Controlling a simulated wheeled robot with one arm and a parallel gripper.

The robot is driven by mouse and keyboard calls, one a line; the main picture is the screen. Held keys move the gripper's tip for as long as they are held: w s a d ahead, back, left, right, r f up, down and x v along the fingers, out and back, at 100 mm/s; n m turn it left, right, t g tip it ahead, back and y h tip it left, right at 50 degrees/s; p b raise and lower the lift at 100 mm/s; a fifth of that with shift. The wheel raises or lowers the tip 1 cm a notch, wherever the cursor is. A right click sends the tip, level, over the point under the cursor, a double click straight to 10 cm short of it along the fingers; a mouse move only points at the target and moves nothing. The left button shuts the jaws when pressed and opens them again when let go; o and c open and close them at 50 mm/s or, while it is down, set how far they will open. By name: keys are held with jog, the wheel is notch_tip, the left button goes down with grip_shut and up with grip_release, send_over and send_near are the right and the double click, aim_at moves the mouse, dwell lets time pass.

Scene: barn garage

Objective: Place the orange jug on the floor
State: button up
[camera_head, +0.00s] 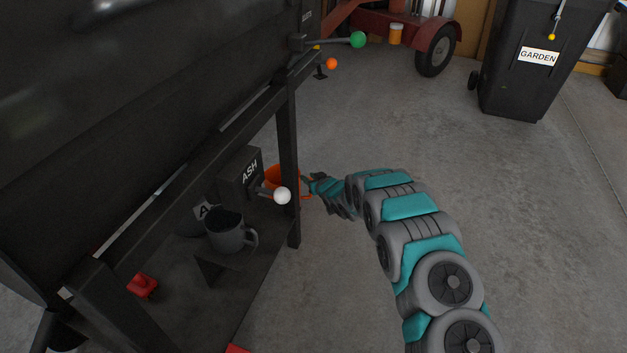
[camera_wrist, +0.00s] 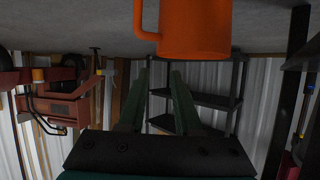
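The orange jug (camera_head: 281,177) is partly hidden behind a black leg and the ash box at the far end of the black grill's lower shelf. I cannot tell what it rests on. In the wrist view, which looks upside down, the jug (camera_wrist: 198,28) is cut off by the top edge, with its handle at its left. My gripper (camera_head: 308,184) is close beside the jug on its right in the head view. In the wrist view its two fingers (camera_wrist: 161,68) are apart with nothing between them, and the jug is beyond their tips. The concrete floor (camera_head: 360,280) is bare around my arm.
The grill's lower shelf (camera_head: 225,285) holds a dark mug (camera_head: 226,232), a red object (camera_head: 142,285) and the ash box (camera_head: 240,175). The black leg (camera_head: 290,165) stands close to my gripper. A garden bin (camera_head: 525,70) and a red trailer (camera_head: 385,20) are farther back.

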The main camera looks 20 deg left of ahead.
jog(key=shift+v, duration=1.8)
jog(key=s+d+r+m+h, duration=0.1)
jog(key=s+d+r+h, duration=0.15)
jog(key=d+r, duration=0.4)
jog(key=s+d+r+m+g+h, duration=0.1)
jog(key=d+r+h, duration=0.2)
jog(key=d, duration=0.7)
jog(key=s+d+r+m+h, duration=0.1)
jog(key=d+r+m+h, duration=0.1)
jog(key=d+r, duration=0.45)
jog(key=s+d+r+m+g+h, duration=0.1)
jog(key=s+d+r+g, duration=0.15)
jog(key=s+d, duration=0.45)
jog(key=s+d+r+m+g+h, duration=0.1)
jog(key=s+d+r+h, duration=0.15)
jog(key=s+d, duration=0.5)
jog(key=s+r+g+y, duration=0.1)
jog(key=s+r+g, duration=0.1)
jog(key=s, duration=1.8)
jog(key=s+r+m+g+y, duration=0.1)
jog(key=s+g, duration=0.4)
jog(key=s, duration=1.5)
jog(key=shift+s+d+r+m, duration=0.25)
jog(key=shift+s+r+m, duration=0.05)
jog(key=shift+r, duration=0.55)
